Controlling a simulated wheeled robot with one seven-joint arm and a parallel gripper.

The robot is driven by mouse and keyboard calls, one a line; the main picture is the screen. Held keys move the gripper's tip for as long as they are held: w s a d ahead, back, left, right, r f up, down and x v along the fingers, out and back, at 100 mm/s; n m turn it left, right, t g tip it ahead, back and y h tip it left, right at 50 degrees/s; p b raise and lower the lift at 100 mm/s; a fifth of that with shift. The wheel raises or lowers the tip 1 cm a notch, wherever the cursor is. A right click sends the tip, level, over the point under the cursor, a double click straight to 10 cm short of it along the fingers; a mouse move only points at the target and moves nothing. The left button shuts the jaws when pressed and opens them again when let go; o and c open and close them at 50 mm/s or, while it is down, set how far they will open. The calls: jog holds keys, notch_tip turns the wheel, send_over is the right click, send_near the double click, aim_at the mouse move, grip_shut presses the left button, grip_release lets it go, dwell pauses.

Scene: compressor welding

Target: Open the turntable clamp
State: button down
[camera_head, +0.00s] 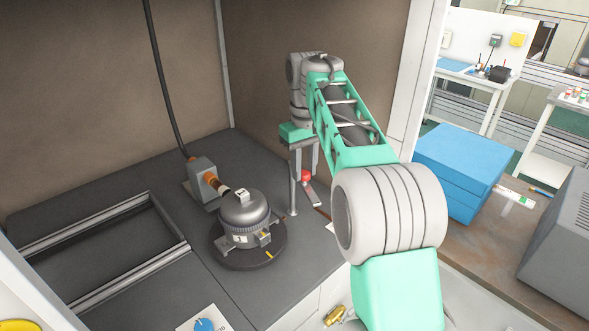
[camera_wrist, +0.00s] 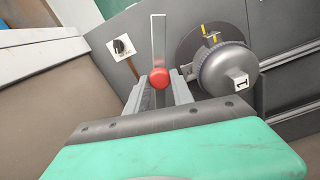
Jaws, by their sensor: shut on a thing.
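The clamp's red knob (camera_head: 306,175) shows below my gripper (camera_head: 305,160) in the head view, beside a thin upright metal post (camera_head: 293,197). In the wrist view the red knob (camera_wrist: 159,78) sits between the tips of my gripper's two fingers (camera_wrist: 160,90), and my gripper is shut on it. A flat pale metal bar (camera_wrist: 158,38) runs from behind the knob toward the top of the wrist view. The round turntable (camera_head: 245,258) carries a dark domed compressor (camera_head: 244,208), left of my gripper; the compressor (camera_wrist: 225,70) is right of the knob in the wrist view. The clamp's lower part is partly hidden.
A grey welding head (camera_head: 203,178) with a hanging cable points at the compressor from behind left. A rectangular metal frame (camera_head: 105,235) lies on the left of the dark bench. A white panel with a black knob (camera_wrist: 120,45) shows in the wrist view. A blue box (camera_head: 462,165) stands right.

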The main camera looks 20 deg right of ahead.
jog(key=shift+w+d+n+p, duration=0.3)
jog(key=shift+d+n, duration=0.6)
jog(key=shift+n, duration=0.25)
jog(key=shift+w+d+n+p, duration=0.15)
jog(key=shift+w+d+n, duration=0.1)
jog(key=shift+d+n, duration=0.8)
jog(key=shift+a+r, duration=0.1)
jog(key=shift+a, duration=0.05)
jog(key=c, duration=1.1)
grip_release()
notch_tip(320, 180, up, 8)
jog(key=p, duration=0.7)
jog(key=shift+f, duration=0.2)
